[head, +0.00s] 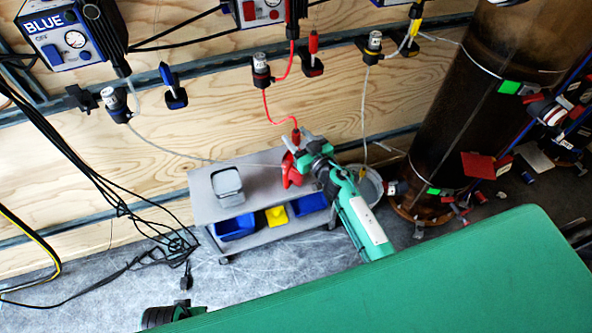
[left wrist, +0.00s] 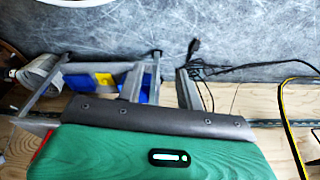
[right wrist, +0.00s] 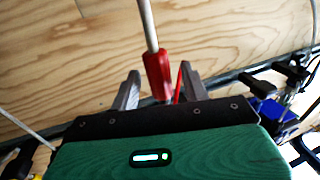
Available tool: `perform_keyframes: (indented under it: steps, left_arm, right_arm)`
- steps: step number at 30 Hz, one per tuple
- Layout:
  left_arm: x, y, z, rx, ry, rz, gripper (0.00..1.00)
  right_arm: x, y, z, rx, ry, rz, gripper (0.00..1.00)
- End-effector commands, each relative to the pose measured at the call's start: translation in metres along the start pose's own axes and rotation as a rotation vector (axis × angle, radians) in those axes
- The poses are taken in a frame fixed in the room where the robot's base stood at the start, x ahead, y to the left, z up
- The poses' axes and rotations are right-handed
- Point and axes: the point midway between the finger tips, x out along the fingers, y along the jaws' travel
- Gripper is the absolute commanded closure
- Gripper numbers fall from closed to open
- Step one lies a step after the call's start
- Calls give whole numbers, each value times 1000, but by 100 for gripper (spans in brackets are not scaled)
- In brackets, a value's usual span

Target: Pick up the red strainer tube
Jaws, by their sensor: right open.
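The red strainer tube (head: 296,136) shows small in the head view, at the end of the red hose. In the right wrist view, its red handle (right wrist: 158,75) and pale stem (right wrist: 148,22) run out of the top of the frame. My right gripper (head: 300,143) is open, its fingers on either side of the handle; I cannot tell whether they touch it. It also shows in the right wrist view (right wrist: 158,88). My left gripper (left wrist: 158,85) is open and empty in the left wrist view, with the grey cart behind it.
A red container (head: 290,172) stands on the grey cart (head: 205,205) beside a grey tub (head: 228,186). Blue and yellow bins sit lower. A bucket (head: 370,187) and rusty column (head: 450,120) are right. Hoses cross the wall; loose cables (head: 165,245) lie left.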

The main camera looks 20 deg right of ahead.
Motion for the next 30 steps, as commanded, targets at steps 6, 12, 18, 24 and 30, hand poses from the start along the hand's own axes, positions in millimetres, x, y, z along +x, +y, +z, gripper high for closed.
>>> perform_keyframes:
  steps: [6, 12, 18, 24, 30]
  left_arm:
    - [-11, 0, -7, 0, 22, 0, 64]
    - [-10, 0, -5, 0, 17, 0, 64]
    - [-8, 0, -2, 0, 12, 1, 64]
    - [-8, 0, -2, 0, 10, 1, 64]
    - [-8, 0, -2, 0, 11, 1, 64]
  right_arm:
    - [10, 0, 1, 1, -1, 0, 54]
    - [9, 0, 0, 1, 0, 0, 64]
    - [9, 0, 0, 1, 0, 0, 100]
    - [9, 0, 0, 1, 1, 0, 100]
    - [9, 0, -2, 0, 1, 0, 100]
